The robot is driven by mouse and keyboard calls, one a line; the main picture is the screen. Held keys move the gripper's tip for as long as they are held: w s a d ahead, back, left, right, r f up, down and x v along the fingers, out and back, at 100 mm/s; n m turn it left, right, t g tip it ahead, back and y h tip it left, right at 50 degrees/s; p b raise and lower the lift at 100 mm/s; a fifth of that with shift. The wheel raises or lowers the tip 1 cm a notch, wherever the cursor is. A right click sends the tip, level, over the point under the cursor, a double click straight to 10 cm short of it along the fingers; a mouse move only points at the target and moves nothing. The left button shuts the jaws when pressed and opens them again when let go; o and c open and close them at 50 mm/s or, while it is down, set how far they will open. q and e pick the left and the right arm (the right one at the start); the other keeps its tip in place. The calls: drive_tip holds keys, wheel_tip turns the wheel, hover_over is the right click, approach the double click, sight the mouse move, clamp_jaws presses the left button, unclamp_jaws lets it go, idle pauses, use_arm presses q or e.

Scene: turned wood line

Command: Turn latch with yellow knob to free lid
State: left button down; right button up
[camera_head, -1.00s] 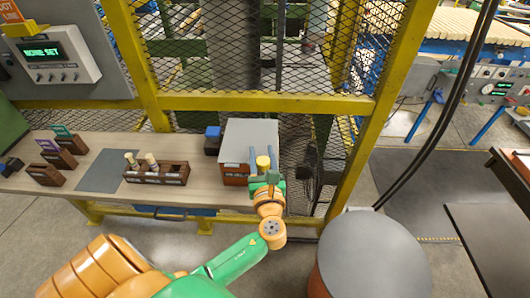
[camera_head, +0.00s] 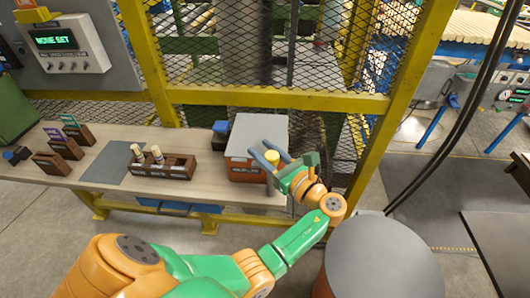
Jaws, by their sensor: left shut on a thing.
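The box is reddish-brown with a flat grey lid (camera_head: 262,128) and stands at the right end of the wooden bench. A yellow knob (camera_head: 272,156) shows at the lid's front edge. My left gripper (camera_head: 271,157) comes in from the lower right, with its blue-grey fingers on either side of the knob, and is shut on it. The gripper is turned aslant, pointing up and left. The latch under the knob is hidden by the gripper. The lid lies flat on the box. My right gripper is not in view.
A wooden holder (camera_head: 178,171) with two pale turned pieces stands left of the box, beside a grey mat (camera_head: 106,168). A small blue-topped block (camera_head: 221,128) is close to the box's left side. A yellow-framed mesh fence (camera_head: 280,98) stands behind. A grey-topped drum (camera_head: 382,262) is at front right.

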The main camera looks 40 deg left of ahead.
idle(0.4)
use_arm(q)
drive_tip(key=shift+c, duration=2.1)
unclamp_jaws()
drive_tip(key=shift+a, duration=0.1)
